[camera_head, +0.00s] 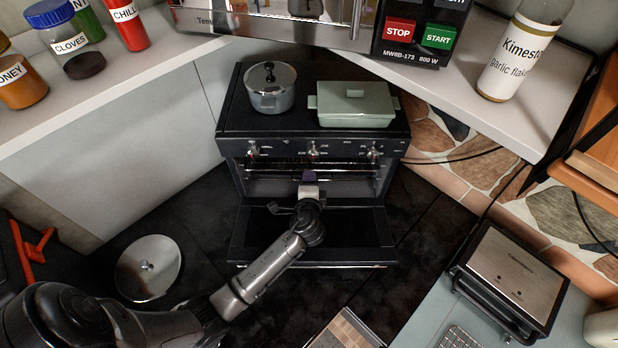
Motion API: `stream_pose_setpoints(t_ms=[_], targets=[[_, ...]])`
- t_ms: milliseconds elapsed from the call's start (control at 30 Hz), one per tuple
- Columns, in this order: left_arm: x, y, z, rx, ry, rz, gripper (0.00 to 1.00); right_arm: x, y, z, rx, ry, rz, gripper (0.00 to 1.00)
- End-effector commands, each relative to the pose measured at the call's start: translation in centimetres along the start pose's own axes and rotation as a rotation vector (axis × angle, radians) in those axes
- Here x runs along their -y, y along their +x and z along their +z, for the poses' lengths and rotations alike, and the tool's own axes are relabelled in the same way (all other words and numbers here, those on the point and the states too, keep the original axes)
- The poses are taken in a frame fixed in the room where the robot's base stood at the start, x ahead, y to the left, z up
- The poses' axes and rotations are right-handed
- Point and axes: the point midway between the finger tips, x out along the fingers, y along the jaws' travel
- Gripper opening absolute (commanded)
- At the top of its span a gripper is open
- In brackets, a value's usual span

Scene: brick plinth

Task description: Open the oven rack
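The black oven (313,145) stands in the middle with its door (262,232) folded down flat. The oven rack (345,172) shows as metal bars inside the cavity. My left gripper (308,178) reaches over the open door into the front of the oven, in line with the rack's front edge. Its fingers are small and partly hidden, so I cannot tell whether they are open, shut or touching the rack. My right gripper is not in view.
A steel pot (270,92) and a green lidded dish (355,108) stand on the oven top. A microwave (300,18) is on the shelf above. A round lid (148,267) lies at the left, and a metal grill (515,280) stands at the right.

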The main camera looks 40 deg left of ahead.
Motion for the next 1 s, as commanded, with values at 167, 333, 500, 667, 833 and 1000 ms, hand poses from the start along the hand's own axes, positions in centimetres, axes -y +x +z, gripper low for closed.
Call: stream_pose_setpoints(t_ms=[167, 333, 500, 667, 833, 1000], targets=[[0.03, 0.88, 0.05, 0.0, 0.001, 0.0, 0.31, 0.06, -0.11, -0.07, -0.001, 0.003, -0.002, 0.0], [0.03, 1.04, 0.05, 0.0, 0.0, 0.0, 0.31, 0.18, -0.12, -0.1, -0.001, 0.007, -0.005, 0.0], [0.02, 1.02, 0.06, 0.001, 0.0, 0.0, 0.3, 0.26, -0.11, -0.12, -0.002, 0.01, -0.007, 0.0], [0.01, 1.0, 0.05, 0.001, 0.0, 0.0, 0.15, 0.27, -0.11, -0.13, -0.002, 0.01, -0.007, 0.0], [0.0, 0.99, 0.05, 0.001, 0.0, 0.0, 0.0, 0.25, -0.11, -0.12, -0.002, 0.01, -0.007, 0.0], [-0.01, 0.99, 0.05, 0.001, 0.0, 0.0, 0.0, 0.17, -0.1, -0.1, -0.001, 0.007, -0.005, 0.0]])
